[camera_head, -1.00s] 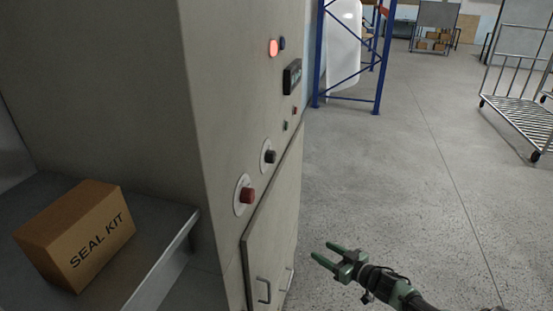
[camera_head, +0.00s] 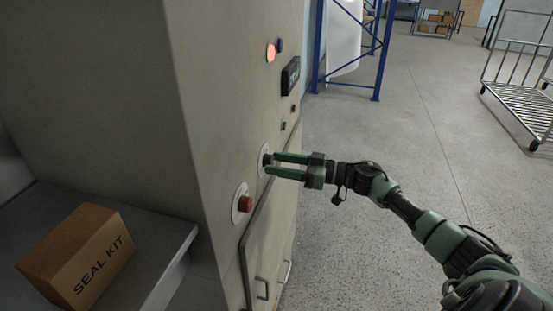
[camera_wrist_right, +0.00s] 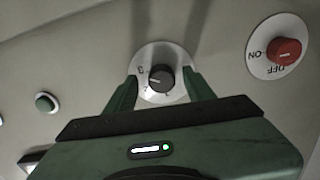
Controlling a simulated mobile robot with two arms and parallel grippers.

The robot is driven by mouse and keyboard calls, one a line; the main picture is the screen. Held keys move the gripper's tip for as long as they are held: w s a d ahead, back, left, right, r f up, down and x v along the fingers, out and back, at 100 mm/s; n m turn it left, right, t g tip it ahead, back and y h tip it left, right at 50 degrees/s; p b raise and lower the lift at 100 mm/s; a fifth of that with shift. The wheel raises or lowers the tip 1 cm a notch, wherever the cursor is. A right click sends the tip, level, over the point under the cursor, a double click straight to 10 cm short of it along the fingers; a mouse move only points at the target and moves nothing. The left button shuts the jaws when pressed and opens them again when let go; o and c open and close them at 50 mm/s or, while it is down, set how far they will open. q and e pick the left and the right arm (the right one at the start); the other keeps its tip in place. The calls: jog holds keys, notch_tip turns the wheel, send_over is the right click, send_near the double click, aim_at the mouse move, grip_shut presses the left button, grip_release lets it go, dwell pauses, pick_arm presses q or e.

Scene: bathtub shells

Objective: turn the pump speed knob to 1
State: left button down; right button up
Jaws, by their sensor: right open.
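The black knob (camera_head: 267,160) sits on a round pale dial plate on the cabinet's front panel. In the right wrist view the black knob (camera_wrist_right: 161,78) shows a light pointer line, and its dial (camera_wrist_right: 148,58) carries small numerals, too small to read surely. My right gripper (camera_head: 272,164) is open at the knob, with its green fingers pointing at the panel. In the right wrist view the fingertips (camera_wrist_right: 161,88) stand on either side of the knob, with gaps visible; I cannot tell any contact. My left gripper is not in view.
A red knob (camera_head: 245,203) marked ON and OFF in the right wrist view (camera_wrist_right: 286,52) is beside the black one. A green button (camera_wrist_right: 46,102) is on its other side. A display (camera_head: 290,75) and lit lamp (camera_head: 271,52) are above. A SEAL KIT box (camera_head: 78,255) stands left.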

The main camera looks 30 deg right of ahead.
jog(key=shift+w+a+r, duration=0.1)
jog(key=shift+w+a, duration=0.15)
jog(key=shift+a, duration=0.1)
jog(key=shift+c, duration=1.2)
grip_shut()
